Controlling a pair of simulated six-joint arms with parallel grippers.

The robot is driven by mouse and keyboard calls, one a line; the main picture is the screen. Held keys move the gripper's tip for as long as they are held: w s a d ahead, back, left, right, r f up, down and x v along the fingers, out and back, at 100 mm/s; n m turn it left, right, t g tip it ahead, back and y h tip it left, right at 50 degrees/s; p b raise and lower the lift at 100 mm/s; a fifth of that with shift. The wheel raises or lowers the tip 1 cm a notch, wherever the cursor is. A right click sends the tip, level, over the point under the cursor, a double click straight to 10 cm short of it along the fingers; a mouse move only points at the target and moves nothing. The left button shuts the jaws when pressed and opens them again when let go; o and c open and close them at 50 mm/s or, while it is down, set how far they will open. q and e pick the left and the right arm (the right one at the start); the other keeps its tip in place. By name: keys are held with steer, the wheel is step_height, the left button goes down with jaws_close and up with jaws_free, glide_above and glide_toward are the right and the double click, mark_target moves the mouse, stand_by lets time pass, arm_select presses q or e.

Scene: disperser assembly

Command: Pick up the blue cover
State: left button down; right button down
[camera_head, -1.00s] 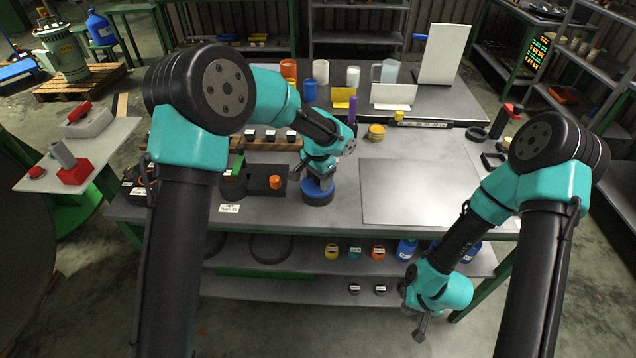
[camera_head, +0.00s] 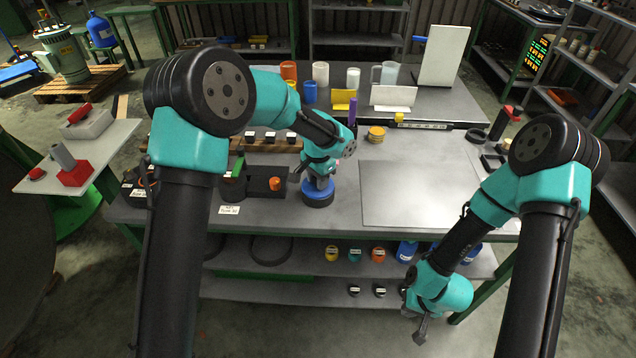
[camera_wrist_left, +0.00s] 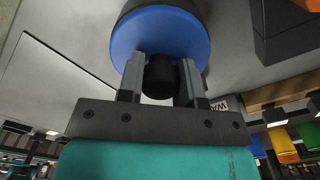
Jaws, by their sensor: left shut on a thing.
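The blue cover (camera_head: 318,196) is a round blue disc with a dark underside and a black knob, in the middle of the head view near the table's front. My left gripper (camera_head: 320,182) is above it. In the left wrist view the two fingers of my left gripper (camera_wrist_left: 160,82) are shut on the black knob of the blue cover (camera_wrist_left: 128,42). It looks slightly tilted and raised in the head view; its contact with the table is hard to tell. My right gripper (camera_head: 421,332) hangs low in front of the table; its fingers are too small to read.
A dark box (camera_head: 266,184) with an orange knob stands left of the cover, with a white label (camera_head: 229,210) in front. A large bare metal plate (camera_head: 425,192) lies to the right. Cups, yellow stands and a purple bottle (camera_head: 352,112) stand behind.

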arm_select(q)
steer(key=shift+r, duration=0.1)
steer(key=shift+r, duration=1.15)
steer(key=shift+s+r, duration=0.35)
steer(key=shift+r, duration=0.25)
steer(key=s+d+r, duration=0.1)
steer(key=s, duration=1.4)
steer(key=shift+d+r, duration=0.2)
